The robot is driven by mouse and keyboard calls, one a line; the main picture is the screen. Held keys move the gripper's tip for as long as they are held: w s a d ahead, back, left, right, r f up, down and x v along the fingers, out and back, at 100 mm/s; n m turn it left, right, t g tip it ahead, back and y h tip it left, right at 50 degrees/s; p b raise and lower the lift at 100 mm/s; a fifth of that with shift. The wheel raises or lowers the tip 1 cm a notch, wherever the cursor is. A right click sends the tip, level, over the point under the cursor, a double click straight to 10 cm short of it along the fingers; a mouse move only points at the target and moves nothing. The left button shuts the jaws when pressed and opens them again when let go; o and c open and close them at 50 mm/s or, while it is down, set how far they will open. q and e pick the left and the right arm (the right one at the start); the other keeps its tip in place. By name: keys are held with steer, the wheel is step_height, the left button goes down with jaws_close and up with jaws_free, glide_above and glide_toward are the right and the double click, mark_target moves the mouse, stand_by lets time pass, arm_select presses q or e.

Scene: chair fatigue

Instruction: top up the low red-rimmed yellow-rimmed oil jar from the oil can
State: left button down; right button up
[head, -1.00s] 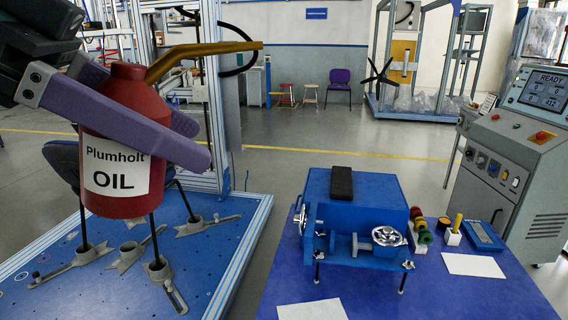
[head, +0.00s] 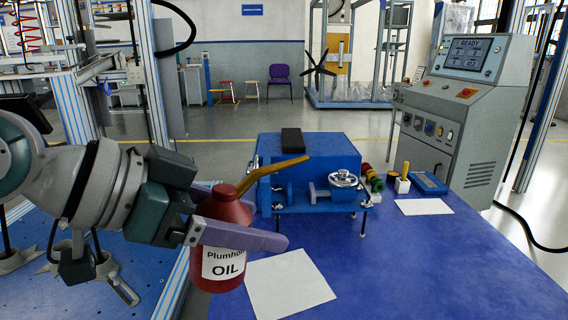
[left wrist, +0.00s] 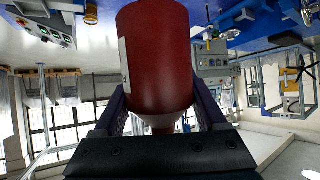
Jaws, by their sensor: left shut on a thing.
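The oil can (head: 222,270) is red with a white "Plumholt OIL" label and a long brass spout that points up and to the right. My left gripper (head: 252,224) is shut on the can's body and holds it nearly upright by the table's left edge. In the left wrist view the can (left wrist: 155,55) fills the space between the purple fingers. Small red, yellow and green-coloured items (head: 372,180) stand right of the blue fixture; I cannot make out which is the red-rimmed or yellow-rimmed oil jar. My right gripper is not in view.
The blue fixture (head: 300,148), with a black block on top, stands on the blue table (head: 430,265). White sheets (head: 290,285), a yellow-topped white holder (head: 402,184) and a blue tray (head: 429,183) lie around it. A grey console (head: 455,120) stands behind. The table's front right is clear.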

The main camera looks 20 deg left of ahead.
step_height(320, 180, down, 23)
steer(key=b, duration=2)
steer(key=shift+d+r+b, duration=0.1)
steer(key=shift+b, duration=0.2)
arm_select(q)
steer(key=s+d+f, duration=0.1)
steer(key=d+f, duration=0.3)
steer(key=f, duration=0.7)
steer(key=s+d+f, duration=0.1)
steer(key=d+f, duration=0.3)
steer(key=f, duration=0.8)
steer(key=s+d+f+h, duration=0.1)
steer(key=d+f, duration=0.4)
steer(key=f, duration=0.6)
steer(key=shift+s+f+m, duration=0.25)
steer(key=shift+m, duration=0.15)
steer(key=shift+r, duration=0.15)
